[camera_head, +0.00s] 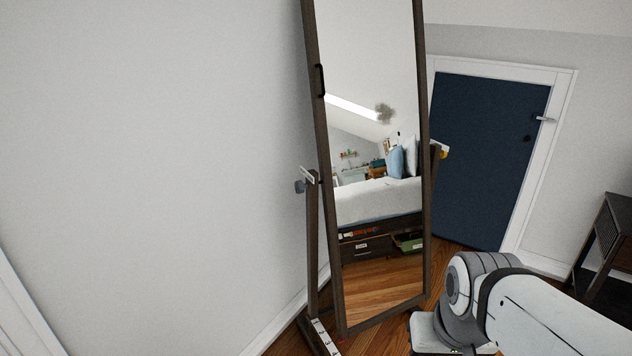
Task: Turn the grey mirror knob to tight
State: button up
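A tall mirror (375,255) in a dark wooden frame stands on a dark stand, tilted between two posts. The grey knob (300,186) is on the outer side of the left post, about halfway up the mirror. A small pale plate (309,176) sits beside it at the post's top; any marking is too small to read. My arm shows at the bottom right, to the right of the mirror's lower end. My gripper is not in view, so its opening cannot be seen.
A dark blue door (490,155) in a white frame is behind the mirror to the right. A dark cabinet (612,235) stands at the right edge. A bare white wall (150,150) fills the left. Wooden floor (385,325) shows around the stand.

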aim_at(299, 187)
jog(key=z, duration=1.95)
jog(key=i, duration=1.55)
jog(key=u, duration=2.65)
jog(key=i, duration=1.15)
jog(key=z, duration=0.05)
